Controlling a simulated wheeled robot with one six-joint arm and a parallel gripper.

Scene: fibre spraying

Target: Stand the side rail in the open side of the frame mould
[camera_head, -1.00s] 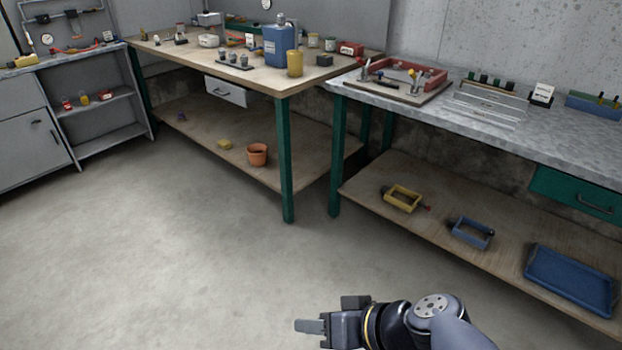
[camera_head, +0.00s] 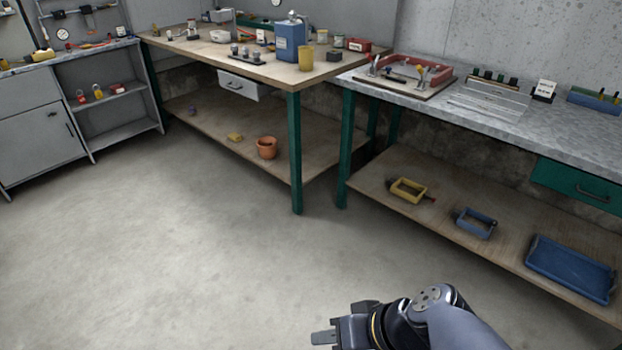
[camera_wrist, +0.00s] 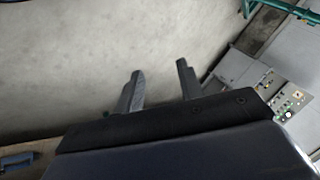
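The red frame mould (camera_head: 418,70) lies on a board on the grey right-hand bench, with small clamps along its near side. I cannot make out the side rail for certain at this distance. My gripper (camera_head: 335,325) hangs over bare floor at the bottom of the head view, well short of the bench. In the wrist view my gripper (camera_wrist: 160,88) has its two fingers apart, with nothing between them but floor behind.
A grey slotted rack (camera_head: 488,98) stands right of the mould. A yellow tray (camera_head: 408,190), a blue tray (camera_head: 476,222) and a large blue bin (camera_head: 570,268) sit on the lower shelf. A wooden bench (camera_head: 270,72) adjoins on the left. The floor is clear.

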